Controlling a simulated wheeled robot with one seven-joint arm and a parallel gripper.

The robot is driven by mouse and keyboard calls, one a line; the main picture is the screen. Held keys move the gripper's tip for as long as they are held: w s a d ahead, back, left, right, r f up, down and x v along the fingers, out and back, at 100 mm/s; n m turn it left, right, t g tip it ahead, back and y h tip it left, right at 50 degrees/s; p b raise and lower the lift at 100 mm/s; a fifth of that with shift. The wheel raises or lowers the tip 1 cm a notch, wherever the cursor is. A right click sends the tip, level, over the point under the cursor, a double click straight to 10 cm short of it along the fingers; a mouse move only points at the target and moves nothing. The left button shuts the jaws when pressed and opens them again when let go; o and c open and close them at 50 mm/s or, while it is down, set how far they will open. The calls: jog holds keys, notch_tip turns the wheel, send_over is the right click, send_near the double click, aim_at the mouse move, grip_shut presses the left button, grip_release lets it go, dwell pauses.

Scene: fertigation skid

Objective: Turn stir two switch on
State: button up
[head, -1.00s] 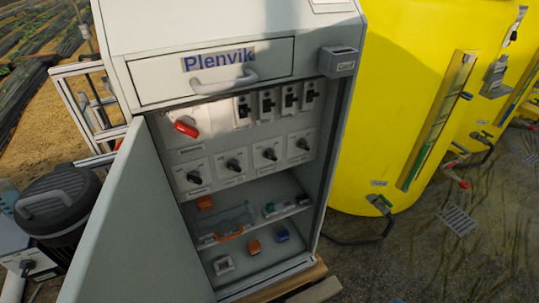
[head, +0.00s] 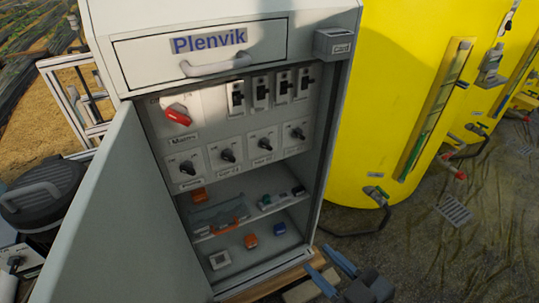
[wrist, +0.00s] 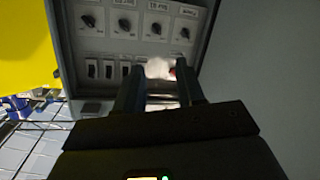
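Inside the open cabinet, a row of black rotary switches sits on small plates. Their labels are too blurred to read surely; the third from the left (head: 264,144) seems to read "Stir #2", the second (head: 228,155) "Stir #1". In the upside-down wrist view, that third switch (wrist: 125,25) is in the upper part of the frame, with the panel's order reversed. My gripper (head: 317,258) is at the bottom of the head view, in front of the cabinet's lower right and well apart from the switches. Its fingers (wrist: 160,68) are spread, with nothing between them.
A red main handle (head: 177,115) and several black toggle breakers (head: 261,92) are above the switches. The door (head: 112,215) stands open on the left. Shelves below hold small orange and blue parts. A handled drawer (head: 205,52) is above, a yellow tank (head: 395,110) to the right.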

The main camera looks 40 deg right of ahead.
jog(key=w+d+f+n+h+b, duration=0.1)
jog(key=w+d+f, duration=0.15)
jog(key=w, duration=0.45)
jog(key=w+d+f+n+h+b, duration=0.1)
jog(key=w+d, duration=0.3)
jog(key=w, duration=0.2)
jog(key=n+t+h+b, duration=0.1)
send_near(267, 148)
jog(key=shift+p+x, duration=0.5)
jog(key=shift+x, duration=3.65)
jog(key=shift+c, duration=0.4)
grip_shut()
